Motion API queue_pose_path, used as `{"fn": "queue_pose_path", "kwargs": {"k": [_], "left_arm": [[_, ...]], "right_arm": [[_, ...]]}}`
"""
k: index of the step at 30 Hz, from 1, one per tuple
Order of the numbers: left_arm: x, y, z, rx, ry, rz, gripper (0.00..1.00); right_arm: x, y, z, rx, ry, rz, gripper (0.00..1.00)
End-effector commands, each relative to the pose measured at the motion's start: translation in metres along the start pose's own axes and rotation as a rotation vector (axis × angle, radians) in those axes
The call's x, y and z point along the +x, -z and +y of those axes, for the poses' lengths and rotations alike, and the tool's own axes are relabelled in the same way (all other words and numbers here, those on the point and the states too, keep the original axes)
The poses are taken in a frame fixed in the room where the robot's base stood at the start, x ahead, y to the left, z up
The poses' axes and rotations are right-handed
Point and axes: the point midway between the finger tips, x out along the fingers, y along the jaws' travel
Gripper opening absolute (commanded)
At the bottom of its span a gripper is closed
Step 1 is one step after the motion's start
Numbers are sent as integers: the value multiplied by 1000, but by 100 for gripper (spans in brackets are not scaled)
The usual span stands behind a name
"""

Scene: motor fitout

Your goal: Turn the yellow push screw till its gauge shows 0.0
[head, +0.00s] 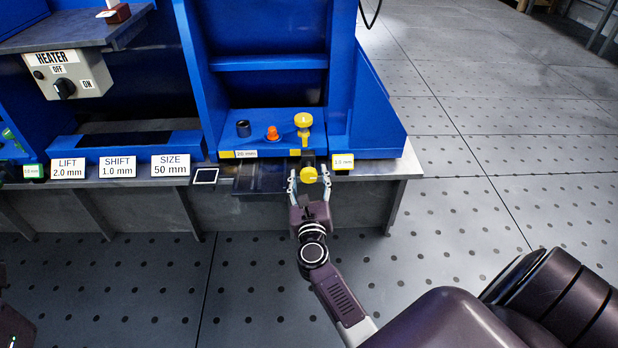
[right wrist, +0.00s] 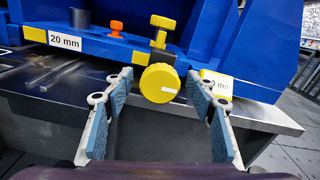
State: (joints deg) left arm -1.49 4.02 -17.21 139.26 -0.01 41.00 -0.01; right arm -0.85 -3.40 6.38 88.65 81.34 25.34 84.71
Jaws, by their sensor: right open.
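The yellow push screw (head: 309,174) has a round knob facing me at the front edge of the blue machine. It also shows in the right wrist view (right wrist: 160,83), with a white mark on its face. My right gripper (head: 309,180) is open, its fingers apart on the left and right of the knob, with gaps on both sides. I cannot tell how far the tips reach along it. The gauge (head: 343,161) with a yellow edge, right of the knob, seems to read 1.0 mm. In the right wrist view a finger partly hides the gauge (right wrist: 216,82). My left gripper is out of view.
A second yellow knob (head: 303,120) stands upright above the screw. An orange knob (head: 272,133) and a black cylinder (head: 243,129) stand to its left. Signs read LIFT 2.0 mm (head: 68,168), SHIFT 1.0 mm (head: 117,167) and SIZE 50 mm (head: 170,165). Open floor lies right.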

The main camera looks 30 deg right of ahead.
Motion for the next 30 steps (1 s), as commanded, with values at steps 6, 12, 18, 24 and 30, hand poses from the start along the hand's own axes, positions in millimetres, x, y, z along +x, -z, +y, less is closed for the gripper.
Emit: {"fn": "queue_pose_path", "kwargs": {"k": [6, 12, 18, 24, 30], "left_arm": [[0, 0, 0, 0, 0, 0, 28], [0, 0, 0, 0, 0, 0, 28], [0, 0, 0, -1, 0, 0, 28], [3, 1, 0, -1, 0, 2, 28], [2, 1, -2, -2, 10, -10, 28]], "right_arm": [[0, 0, 0, -1, 0, 0, 46], [0, 0, 0, -1, 0, 0, 24], [0, 0, 0, -1, 0, 0, 9], [0, -1, 0, -28, 0, 0, 9], [0, -2, 0, -120, 0, 1, 9]]}}
